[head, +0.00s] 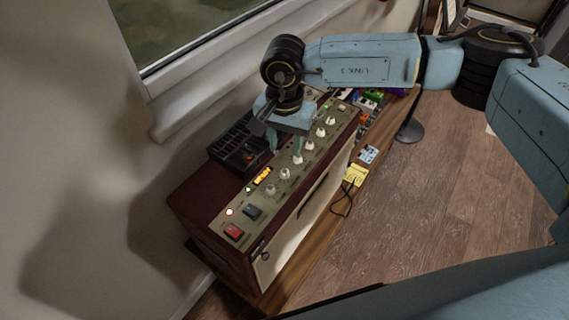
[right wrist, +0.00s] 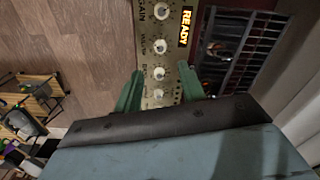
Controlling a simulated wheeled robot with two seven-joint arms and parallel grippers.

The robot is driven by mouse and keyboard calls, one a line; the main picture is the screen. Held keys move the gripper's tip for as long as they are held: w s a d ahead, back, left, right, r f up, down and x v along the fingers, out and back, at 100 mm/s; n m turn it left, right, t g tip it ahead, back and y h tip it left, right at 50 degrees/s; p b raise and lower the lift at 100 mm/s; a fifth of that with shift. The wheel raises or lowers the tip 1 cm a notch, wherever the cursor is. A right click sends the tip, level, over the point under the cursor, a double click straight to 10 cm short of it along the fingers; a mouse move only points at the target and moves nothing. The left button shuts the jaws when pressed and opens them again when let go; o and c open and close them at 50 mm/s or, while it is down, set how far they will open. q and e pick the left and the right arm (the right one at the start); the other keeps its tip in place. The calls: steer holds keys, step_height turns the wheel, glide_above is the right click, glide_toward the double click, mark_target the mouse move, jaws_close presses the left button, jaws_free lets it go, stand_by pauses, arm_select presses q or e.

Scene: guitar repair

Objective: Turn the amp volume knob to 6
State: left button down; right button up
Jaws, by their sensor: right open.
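The amp (head: 190,200) is a dark red box with a beige control panel and a row of pale knobs. In the right wrist view, one knob (right wrist: 161,11) has GAIN beside it. The knob after it (right wrist: 160,46) has a small label that looks like VOLUME; its pointer setting is too small to read. My right gripper (head: 285,150) points down over the panel, its green fingers apart. In the right wrist view, the open fingers (right wrist: 160,70) straddle the knob row, with a further knob (right wrist: 160,74) showing between the tips. Contact cannot be told. My left gripper is not in view.
A black slotted unit (head: 232,145) lies behind the panel. Pedals, one yellow (head: 355,174), sit along the wooden bench (head: 280,291). Wall and window border the left.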

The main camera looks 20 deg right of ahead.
mark_target(285, 171)
step_height(285, 171, down, 9)
steer(key=shift+p, duration=0.65)
jaws_close()
